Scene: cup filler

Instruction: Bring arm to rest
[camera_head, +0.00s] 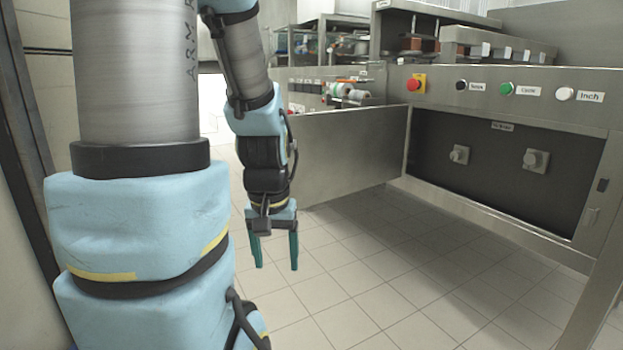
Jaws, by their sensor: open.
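My gripper (274,262) hangs pointing down at the end of my blue and grey arm, left of the picture's middle. Its two green fingers are apart with nothing between them, and tiled floor shows behind them. The arm comes down from the top, just right of my large blue and grey arm links, which fill the left of the view.
A steel machine (500,85) with red, black, green and white buttons stands at the right. Its metal door (345,155) stands open, just right of my gripper. A wall (45,105) is close at the left. The tiled floor (370,285) in front is clear.

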